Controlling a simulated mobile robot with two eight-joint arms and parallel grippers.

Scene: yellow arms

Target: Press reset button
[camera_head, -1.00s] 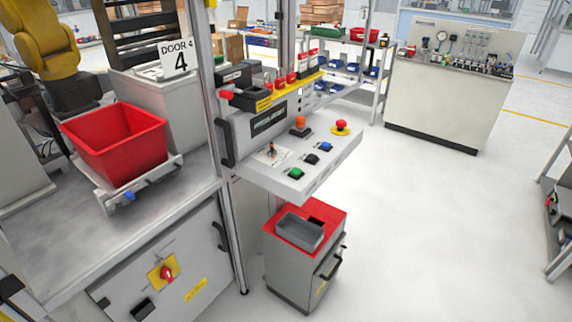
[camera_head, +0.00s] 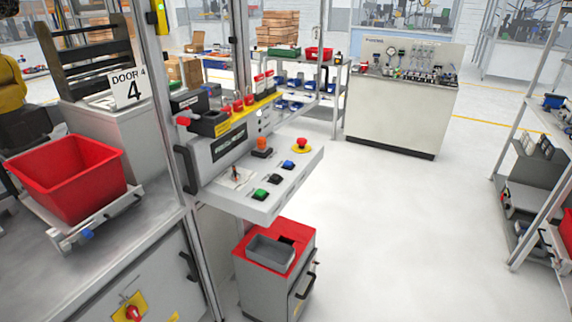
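A grey control panel (camera_head: 228,198) juts out from the machine frame near the middle of the head view. On it are a green button (camera_head: 260,194), a black button (camera_head: 275,179), a blue button (camera_head: 288,164), an orange knob (camera_head: 262,147) and a red mushroom button on a yellow base (camera_head: 302,145). A small selector or joystick (camera_head: 235,173) sits at the panel's left. I cannot read which button is labelled reset. Neither of my grippers is in view.
A red-topped cabinet (camera_head: 304,240) with a grey tray stands under the panel. A red bin (camera_head: 68,180) sits on the left bench. A white test bench (camera_head: 395,118) stands at the back, and a shelf rack (camera_head: 535,200) at the right. The floor right of the panel is clear.

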